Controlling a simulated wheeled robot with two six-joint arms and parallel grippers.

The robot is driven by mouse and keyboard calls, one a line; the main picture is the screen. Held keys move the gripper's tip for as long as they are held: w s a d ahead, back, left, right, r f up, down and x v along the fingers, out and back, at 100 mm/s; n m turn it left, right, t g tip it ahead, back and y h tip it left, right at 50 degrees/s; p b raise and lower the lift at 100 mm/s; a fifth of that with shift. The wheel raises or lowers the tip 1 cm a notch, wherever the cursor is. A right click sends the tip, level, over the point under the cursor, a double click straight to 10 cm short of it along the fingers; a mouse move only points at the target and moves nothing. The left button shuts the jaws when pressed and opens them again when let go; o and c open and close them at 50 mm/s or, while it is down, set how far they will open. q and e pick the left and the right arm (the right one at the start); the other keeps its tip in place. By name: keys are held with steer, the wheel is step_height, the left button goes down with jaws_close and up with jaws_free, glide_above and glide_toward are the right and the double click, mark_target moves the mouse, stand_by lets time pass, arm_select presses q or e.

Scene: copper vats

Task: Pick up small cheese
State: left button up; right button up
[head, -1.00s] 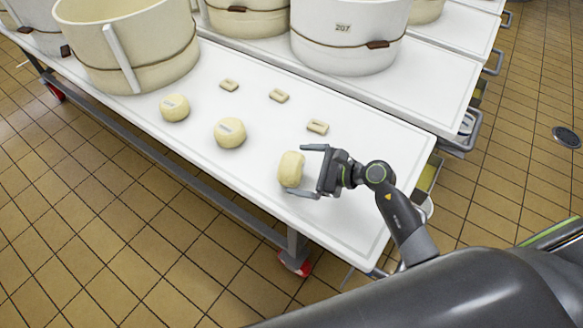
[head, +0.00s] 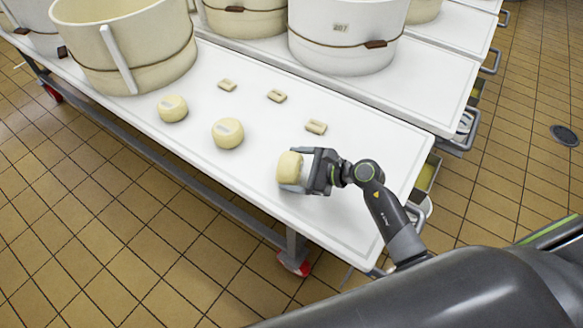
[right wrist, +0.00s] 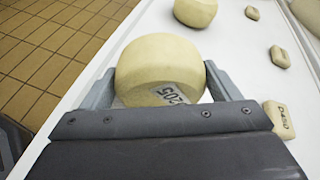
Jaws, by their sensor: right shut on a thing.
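A small round yellow cheese (head: 290,167) is at the near right part of the white table (head: 345,215). My right gripper (head: 299,170) is shut on it from the right, one finger on each side. In the right wrist view the same cheese (right wrist: 162,70) sits between the two fingers (right wrist: 160,88), with a "205" label facing the palm. Whether it touches the table is hard to tell. Two more round cheeses stand to the left, one close by (head: 228,133) and one farther (head: 172,109). My left gripper is not in view.
Three small pale blocks lie behind the cheeses, at right (head: 316,127), middle (head: 276,96) and left (head: 228,85). A large cream vat (head: 125,50) stands at the left, and a white vat (head: 340,50) behind. The table's near right end is clear.

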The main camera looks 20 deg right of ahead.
steer(key=shift+r, duration=0.5)
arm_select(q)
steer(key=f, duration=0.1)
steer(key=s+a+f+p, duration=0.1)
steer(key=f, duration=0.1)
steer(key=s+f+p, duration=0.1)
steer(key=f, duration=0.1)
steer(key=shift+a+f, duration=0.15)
arm_select(e)
step_height(320, 180, up, 9)
steer(key=shift+r, duration=0.1)
